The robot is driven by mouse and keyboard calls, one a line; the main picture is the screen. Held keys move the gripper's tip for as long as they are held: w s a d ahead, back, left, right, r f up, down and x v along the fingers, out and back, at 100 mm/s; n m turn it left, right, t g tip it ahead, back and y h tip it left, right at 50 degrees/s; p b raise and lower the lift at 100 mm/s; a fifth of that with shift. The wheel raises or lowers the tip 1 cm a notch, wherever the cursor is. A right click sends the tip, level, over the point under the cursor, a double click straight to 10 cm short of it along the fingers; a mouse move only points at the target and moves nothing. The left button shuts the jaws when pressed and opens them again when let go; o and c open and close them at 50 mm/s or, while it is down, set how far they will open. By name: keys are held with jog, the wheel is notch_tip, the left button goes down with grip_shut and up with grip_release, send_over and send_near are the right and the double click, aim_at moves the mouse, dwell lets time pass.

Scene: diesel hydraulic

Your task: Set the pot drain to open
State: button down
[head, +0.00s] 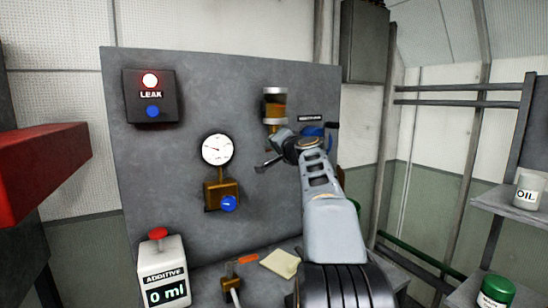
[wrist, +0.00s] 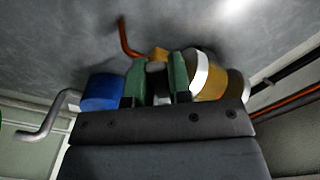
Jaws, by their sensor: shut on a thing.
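The pot (head: 275,104), a clear bowl of amber liquid with metal ends, is mounted on the grey panel in the head view. It shows tilted at the right of the fingers in the wrist view (wrist: 213,80). My gripper (wrist: 157,76) has its two green fingers shut on a small part at the pot's end, which I take as the pot drain. The fingers hide most of that part, and its open or shut position cannot be read. A brass piece (wrist: 158,53) shows just behind the fingers.
A blue part (head: 313,132) with a crank is right of the pot; the blue part also shows in the wrist view (wrist: 101,92). A gauge (head: 217,149), a lit LEAK box (head: 150,96) and an ADDITIVE dispenser (head: 163,270) are to the left. Shelves (head: 515,205) stand right.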

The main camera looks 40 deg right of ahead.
jog(key=shift+s+d+f+n+b, duration=0.1)
jog(key=shift+d+f+n+b, duration=0.3)
jog(key=shift+n+b, duration=0.95)
jog(key=shift+s+d+f+n+b, duration=0.15)
jog(key=shift+d+n+b, duration=0.35)
jog(key=shift+n+b, duration=0.85)
jog(key=shift+w+d+f+n+b, duration=0.1)
jog(key=shift+d+f+n+b, duration=0.3)
jog(key=shift+n+b, duration=0.9)
jog(key=shift+d+r+n+p, duration=0.1)
jog(key=shift+r+n+p, duration=0.05)
jog(key=shift+n+p, duration=0.3)
jog(key=c, duration=1)
grip_release()
jog(key=shift+c, duration=0.2)
jog(key=s+a+b, duration=0.2)
jog(key=s+b, duration=0.2)
jog(key=s, duration=0.9)
jog(key=shift+s, duration=0.4)
jog(key=shift+w, duration=0.1)
